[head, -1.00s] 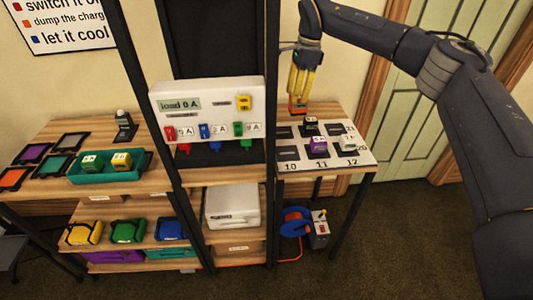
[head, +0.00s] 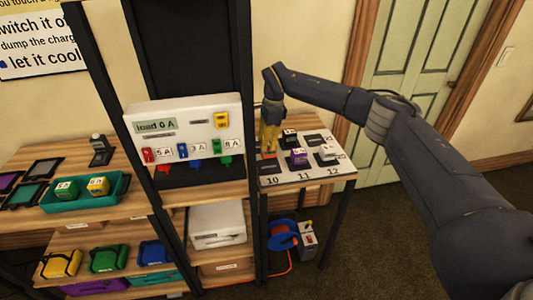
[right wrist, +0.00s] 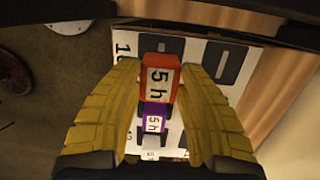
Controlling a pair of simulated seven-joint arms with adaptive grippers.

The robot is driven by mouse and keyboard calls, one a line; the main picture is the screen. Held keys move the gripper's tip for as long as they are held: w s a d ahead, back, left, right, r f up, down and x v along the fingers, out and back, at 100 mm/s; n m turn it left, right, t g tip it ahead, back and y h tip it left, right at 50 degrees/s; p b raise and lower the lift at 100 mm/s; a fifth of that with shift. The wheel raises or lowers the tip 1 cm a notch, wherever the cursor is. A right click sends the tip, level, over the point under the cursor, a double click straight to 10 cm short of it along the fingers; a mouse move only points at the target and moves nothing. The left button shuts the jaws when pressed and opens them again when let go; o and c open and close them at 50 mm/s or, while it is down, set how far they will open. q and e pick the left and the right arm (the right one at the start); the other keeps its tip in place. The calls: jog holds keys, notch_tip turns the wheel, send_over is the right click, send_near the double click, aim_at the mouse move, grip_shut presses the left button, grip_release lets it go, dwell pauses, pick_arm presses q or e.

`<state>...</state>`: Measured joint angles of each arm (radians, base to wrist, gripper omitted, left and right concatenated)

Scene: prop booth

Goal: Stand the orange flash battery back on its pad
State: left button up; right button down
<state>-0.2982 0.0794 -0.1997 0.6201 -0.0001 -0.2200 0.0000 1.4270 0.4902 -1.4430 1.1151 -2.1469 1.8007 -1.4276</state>
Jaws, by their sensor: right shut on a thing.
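My right gripper (head: 269,142) is shut on the orange battery (head: 268,155), over the left part of the white numbered board (head: 285,179), near number 10. In the right wrist view, the orange battery (right wrist: 160,78) sits between the two yellow fingers (right wrist: 160,110), its "5 h" label facing the camera. I cannot tell whether its base touches the board. Dark pads show on the board, one beyond the battery in the wrist view (right wrist: 226,62). A purple battery (head: 299,157) stands to the right. My left gripper is not in view.
A black-and-white battery (head: 289,138) and a white one (head: 327,153) also stand on the board. A black rack post (head: 245,100) and the load panel (head: 185,128) are close on the left. A teal tray (head: 75,202) holds two batteries.

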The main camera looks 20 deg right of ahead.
aim_at(266, 153)
jog(key=shift+f, duration=2.55)
jog(key=shift+f, duration=0.1)
jog(key=c, duration=0.9)
grip_release()
jog(key=r, duration=0.4)
jog(key=d+r, duration=0.1)
jog(key=r, duration=0.7)
jog(key=shift+d, duration=0.4)
jog(key=shift+w, duration=0.1)
